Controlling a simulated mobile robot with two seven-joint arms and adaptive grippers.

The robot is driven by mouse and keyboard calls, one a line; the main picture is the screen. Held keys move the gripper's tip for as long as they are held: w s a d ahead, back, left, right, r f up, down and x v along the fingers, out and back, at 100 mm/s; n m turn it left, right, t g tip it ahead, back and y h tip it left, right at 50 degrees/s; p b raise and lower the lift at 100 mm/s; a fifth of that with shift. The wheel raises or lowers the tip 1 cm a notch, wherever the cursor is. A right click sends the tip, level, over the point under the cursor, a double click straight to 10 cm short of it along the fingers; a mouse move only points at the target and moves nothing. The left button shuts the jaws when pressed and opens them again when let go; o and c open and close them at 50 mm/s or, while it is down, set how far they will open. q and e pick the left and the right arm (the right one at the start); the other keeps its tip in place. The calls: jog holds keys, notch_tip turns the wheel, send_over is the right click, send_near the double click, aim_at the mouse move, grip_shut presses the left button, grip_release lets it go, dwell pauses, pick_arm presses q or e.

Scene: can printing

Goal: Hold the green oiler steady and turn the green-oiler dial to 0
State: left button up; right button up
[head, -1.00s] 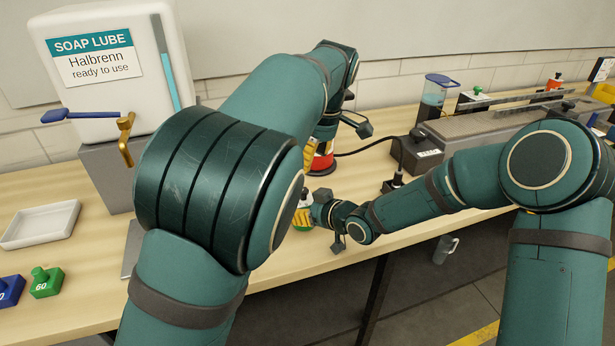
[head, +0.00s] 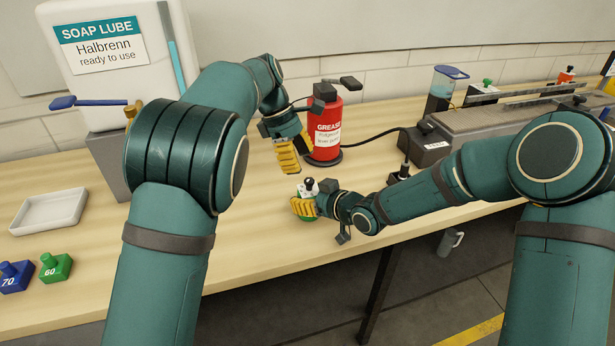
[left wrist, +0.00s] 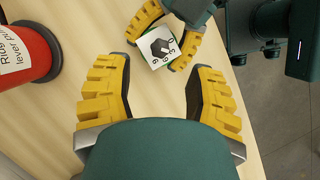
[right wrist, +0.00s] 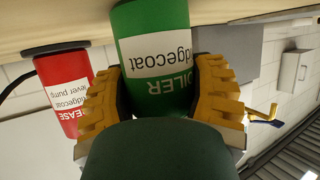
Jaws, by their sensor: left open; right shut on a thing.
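The green oiler (right wrist: 155,50) stands on the bench near its front edge, its body between the fingers of my right gripper (right wrist: 163,85). The right gripper is shut on it from the side. In the head view the right gripper (head: 303,207) hides most of the oiler. The oiler's white dial face (left wrist: 153,44) with a black knob (left wrist: 160,47) shows in the left wrist view. Numbers ring the knob; which one it points to I cannot tell. My left gripper (head: 288,158) is open and empty, above and a little behind the oiler, with the dial ahead of its fingertips.
A red grease can (head: 326,125) stands just behind and right of the oiler, close to my left gripper. A white tray (head: 48,212) and green and blue weight-like blocks lie far left.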

aim_at(308, 179)
pick_arm(q)
jog(key=shift+x, duration=2.75)
grip_shut()
